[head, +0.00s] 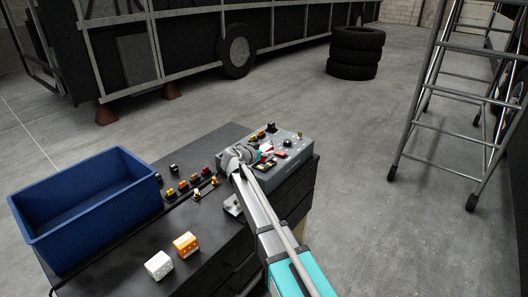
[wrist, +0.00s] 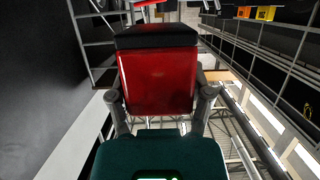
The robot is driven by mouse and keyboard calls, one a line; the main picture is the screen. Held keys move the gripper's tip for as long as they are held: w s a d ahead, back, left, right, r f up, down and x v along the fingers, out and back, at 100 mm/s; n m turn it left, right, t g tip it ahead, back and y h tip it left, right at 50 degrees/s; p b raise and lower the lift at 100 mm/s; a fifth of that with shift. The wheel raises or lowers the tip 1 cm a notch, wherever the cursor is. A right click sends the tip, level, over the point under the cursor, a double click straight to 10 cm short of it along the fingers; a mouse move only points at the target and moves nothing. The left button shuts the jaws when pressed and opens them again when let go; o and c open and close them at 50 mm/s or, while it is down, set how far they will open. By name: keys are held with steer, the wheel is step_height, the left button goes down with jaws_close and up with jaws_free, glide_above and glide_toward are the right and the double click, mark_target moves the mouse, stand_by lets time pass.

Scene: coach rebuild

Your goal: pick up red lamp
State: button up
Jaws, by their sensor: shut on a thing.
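The red lamp (wrist: 158,80), a red block with a black band along its top edge, fills the middle of the wrist view. My gripper (wrist: 160,98) is shut on it, with one grey finger on each side. In the head view my gripper (head: 240,157) is over the dark workbench, in front of the grey control box. My arm and gripper crowd that spot, so I cannot clearly make out the held lamp there.
A blue bin (head: 88,205) stands on the workbench (head: 205,240) at left. Several small orange, yellow and black parts lie between it and the grey control box (head: 292,160). White (head: 159,265) and orange (head: 185,245) blocks sit near the front. A ladder (head: 455,100) stands at right.

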steer(key=s+d+r+p, duration=0.2)
steer(key=s+r+p, duration=0.7)
steer(key=s, duration=0.5)
steer(key=shift+d+r, duration=0.25)
steer(key=shift+r, duration=0.3)
steer(key=shift+w+d, duration=0.1)
